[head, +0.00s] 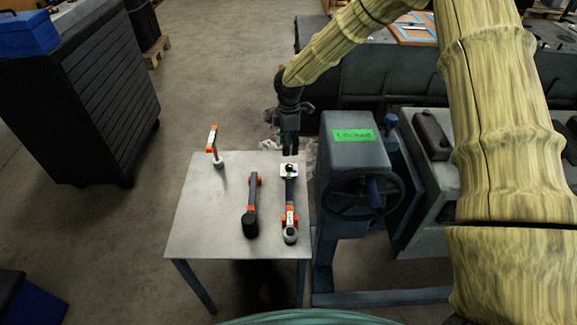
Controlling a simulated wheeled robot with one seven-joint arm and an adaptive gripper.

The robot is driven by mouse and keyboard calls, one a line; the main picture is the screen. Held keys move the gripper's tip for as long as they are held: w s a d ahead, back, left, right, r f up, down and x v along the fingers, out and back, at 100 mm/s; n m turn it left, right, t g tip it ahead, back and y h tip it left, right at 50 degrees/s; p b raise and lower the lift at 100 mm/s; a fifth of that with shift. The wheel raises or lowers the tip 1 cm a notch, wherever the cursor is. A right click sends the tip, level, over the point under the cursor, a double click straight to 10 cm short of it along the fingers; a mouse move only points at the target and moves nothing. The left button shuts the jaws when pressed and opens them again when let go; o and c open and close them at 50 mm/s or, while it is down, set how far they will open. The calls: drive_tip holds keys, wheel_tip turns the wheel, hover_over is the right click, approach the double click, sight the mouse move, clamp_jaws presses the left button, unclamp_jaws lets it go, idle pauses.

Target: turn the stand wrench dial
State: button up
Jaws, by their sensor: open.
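A dark wrench-like tool (290,192) with orange and white parts lies near the right edge of the small grey table (215,235). A small white block with a dark mark (289,170) sits at its far end and may be the dial; it is too small to read. My gripper (290,150) points down at the table's far right edge, just behind this block. It is open and holds nothing visible. Whether a finger touches the block cannot be told.
A dark tool with orange parts (252,205) lies mid-table. An upright orange-and-white tool (214,145) stands at the back left. A grey stand (350,155) with a green "Locked" label and a dark handwheel (345,208) stands close at right. The table's front left is clear.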

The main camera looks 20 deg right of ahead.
sight(289, 165)
wheel_tip(289, 165, down, 10)
drive_tip(key=shift+r+p, duration=0.1)
drive_tip(key=shift+p, duration=0.85)
clamp_jaws()
